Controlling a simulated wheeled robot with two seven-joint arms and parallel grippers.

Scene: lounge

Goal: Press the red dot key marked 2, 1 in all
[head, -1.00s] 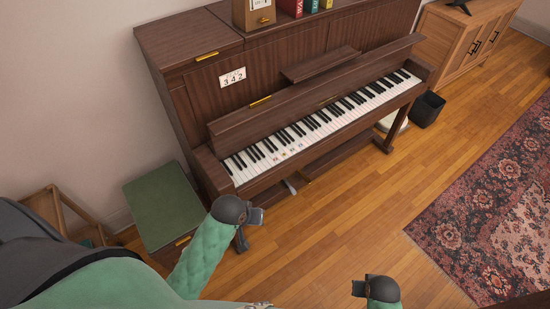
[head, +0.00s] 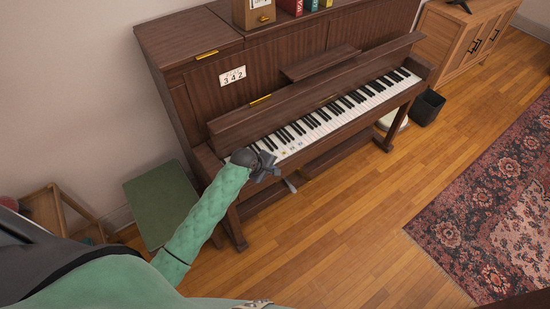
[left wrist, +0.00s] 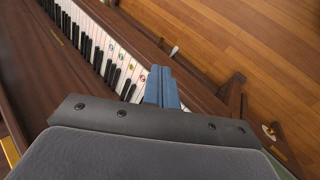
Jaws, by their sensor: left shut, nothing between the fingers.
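The piano keyboard (head: 345,105) runs across the upright piano. Several keys near its left end carry small marks; the marked keys (head: 292,149) show just beyond my left gripper. My left gripper (head: 268,171) is shut and empty at the keyboard's front edge. In the left wrist view its blue fingers (left wrist: 159,82) are beside the nearest sticker; I cannot tell whether they touch a key. My right gripper is out of view.
A card reading 342 (head: 232,76) is on the piano front. A green-topped stool (head: 160,203) stands left of the piano. A black bin (head: 427,108) and wooden cabinet (head: 465,50) stand at its right.

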